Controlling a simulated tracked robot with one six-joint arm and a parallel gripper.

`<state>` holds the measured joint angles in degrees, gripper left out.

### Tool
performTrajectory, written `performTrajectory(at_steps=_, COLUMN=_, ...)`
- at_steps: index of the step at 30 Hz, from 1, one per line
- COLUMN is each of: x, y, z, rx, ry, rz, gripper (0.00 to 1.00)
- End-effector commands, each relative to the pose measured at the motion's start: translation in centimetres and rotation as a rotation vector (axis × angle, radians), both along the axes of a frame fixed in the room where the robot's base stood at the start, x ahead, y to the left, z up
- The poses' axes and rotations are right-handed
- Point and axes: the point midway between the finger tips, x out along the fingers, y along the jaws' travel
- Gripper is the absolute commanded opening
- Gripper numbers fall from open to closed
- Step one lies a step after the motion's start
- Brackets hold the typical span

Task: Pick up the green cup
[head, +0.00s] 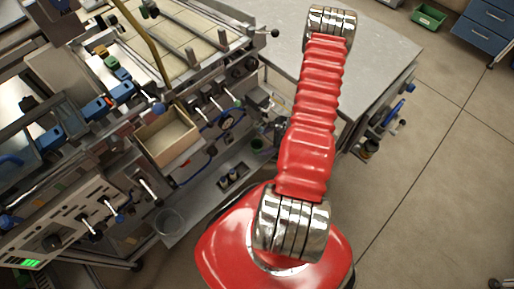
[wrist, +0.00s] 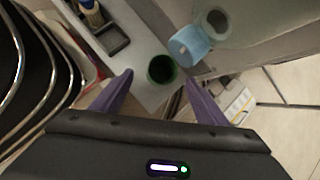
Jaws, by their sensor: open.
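The green cup (wrist: 162,69) shows in the wrist view as a dark round opening with a green rim. It stands on a pale grey surface near that surface's lower right edge. My gripper (wrist: 159,77) is open, with one purple finger to the left of the cup and one to the right. The cup appears between the fingertips, and I see no contact; the depth gap is hard to judge. In the head view a small dark green cup (head: 258,144) shows on the grey shelf left of my red arm. My gripper is hidden in the head view.
A light blue cylinder (wrist: 188,46) lies close to the right of the cup, near the right finger. A dark tray (wrist: 110,38) with a small bottle sits to the upper left. In the head view a machine with an open box (head: 168,137) fills the left.

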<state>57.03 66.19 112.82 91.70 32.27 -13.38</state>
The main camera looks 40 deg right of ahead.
Motion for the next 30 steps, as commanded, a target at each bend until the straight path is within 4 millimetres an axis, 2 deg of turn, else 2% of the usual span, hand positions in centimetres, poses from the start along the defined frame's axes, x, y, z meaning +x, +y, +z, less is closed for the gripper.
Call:
performTrajectory(at_steps=7, x=1.2, y=0.7, z=-2.2, rx=0.000, ry=0.000, rz=-0.001, gripper=0.68)
performTrajectory(at_steps=22, x=1.5, y=0.8, z=-2.9, rx=0.002, ry=0.001, rz=-0.001, gripper=0.68)
performTrajectory(at_steps=30, x=2.9, y=1.3, z=-5.5, rx=0.002, ry=0.002, rz=0.000, gripper=0.68)
